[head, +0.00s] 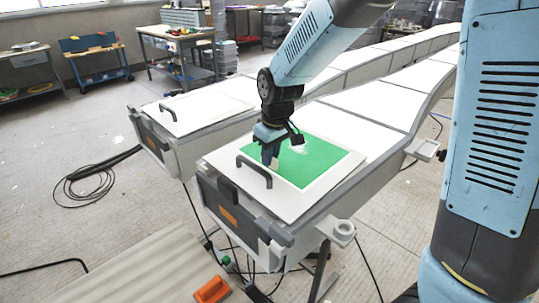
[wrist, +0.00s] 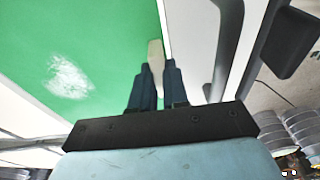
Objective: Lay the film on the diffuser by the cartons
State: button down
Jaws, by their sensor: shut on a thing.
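A green sheet (head: 312,164), which looks like the film, lies flat or nearly so over a white panel with a dark handle (head: 254,171) on the nearer long white mould. It bears a whitish patch, also seen on the sheet in the wrist view (wrist: 70,78). My gripper (head: 270,160) points down at the sheet's left edge beside the handle. In the wrist view my gripper (wrist: 157,66) is shut on a pale tab (wrist: 155,52) at the sheet's edge. I cannot tell whether the sheet touches the panel everywhere. No cartons are clearly recognisable.
A second mould with a white panel (head: 190,114) and handle stands to the left, with no green sheet. An orange-handled tool (head: 211,290) lies on a board in front. Cables (head: 90,186) coil on the floor at left. Workbenches (head: 178,45) stand behind.

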jog(key=c, duration=1.1)
grip_release()
jog(key=r, duration=0.4)
jog(key=d+r, duration=0.1)
jog(key=r, duration=0.3)
jog(key=s+r, duration=0.1)
jog(key=r, duration=0.3)
jog(key=shift+s+d, duration=0.1)
jog(key=shift+d, duration=0.05)
jog(key=s+d+r+m+t, duration=0.1)
jog(key=s+d+r+m, duration=0.15)
jog(key=d, duration=0.45)
jog(key=s+d+r+m+t, duration=0.1)
jog(key=s+d+r+m, duration=0.15)
jog(key=d, duration=0.55)
jog(key=s+d+m, duration=0.1)
jog(key=s+d, duration=0.2)
jog(key=s+d+m+t+h, duration=0.1)
jog(key=s+d+m, duration=0.1)
jog(key=s+d, duration=0.2)
jog(key=s+d+m+t, duration=0.1)
jog(key=s+d, duration=0.3)
jog(key=shift+s+r+m, duration=0.15)
jog(key=shift+s+m, duration=0.1)
jog(key=shift+m, duration=0.05)
